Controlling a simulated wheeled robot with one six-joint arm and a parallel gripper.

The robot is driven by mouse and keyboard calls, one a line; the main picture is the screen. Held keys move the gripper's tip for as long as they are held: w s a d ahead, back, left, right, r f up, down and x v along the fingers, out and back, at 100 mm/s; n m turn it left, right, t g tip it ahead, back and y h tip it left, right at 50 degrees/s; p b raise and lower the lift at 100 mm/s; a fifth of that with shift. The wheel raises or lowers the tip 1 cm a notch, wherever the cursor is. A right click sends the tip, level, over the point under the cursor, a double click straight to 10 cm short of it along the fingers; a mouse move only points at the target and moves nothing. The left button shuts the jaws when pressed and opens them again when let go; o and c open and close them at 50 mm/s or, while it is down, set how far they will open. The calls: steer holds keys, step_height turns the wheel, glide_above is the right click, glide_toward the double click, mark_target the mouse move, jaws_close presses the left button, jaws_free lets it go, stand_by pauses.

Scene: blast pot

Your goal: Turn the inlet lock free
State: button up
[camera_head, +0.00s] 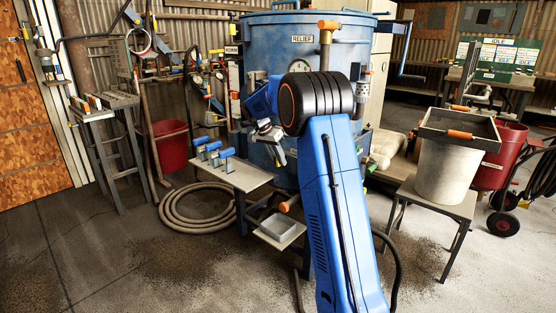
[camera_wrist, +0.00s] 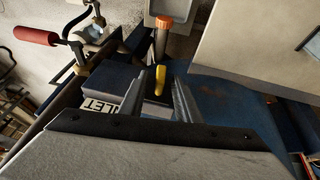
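A small yellow lock tab (camera_wrist: 160,79) stands upright in the wrist view, beside a white label (camera_wrist: 101,106) whose visible letters read "LET". My gripper (camera_wrist: 158,92) has its two grey fingers apart, one on each side of the tab in the picture, with a gap on both sides. I cannot tell how far beyond the fingertips the tab is. In the head view my gripper (camera_head: 280,155) is in front of the blue pot (camera_head: 300,55), at its left side. The lock is not discernible there; my arm covers part of the pot.
In the wrist view, a red handle (camera_wrist: 35,35) is at upper left and an orange-capped post (camera_wrist: 163,35) is beyond the tab. A bench with blue-handled pieces (camera_head: 235,175) stands left of the pot. A coiled hose (camera_head: 197,206) lies on the floor.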

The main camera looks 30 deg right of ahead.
steer(key=shift+r, duration=0.15)
steer(key=v, duration=1.7)
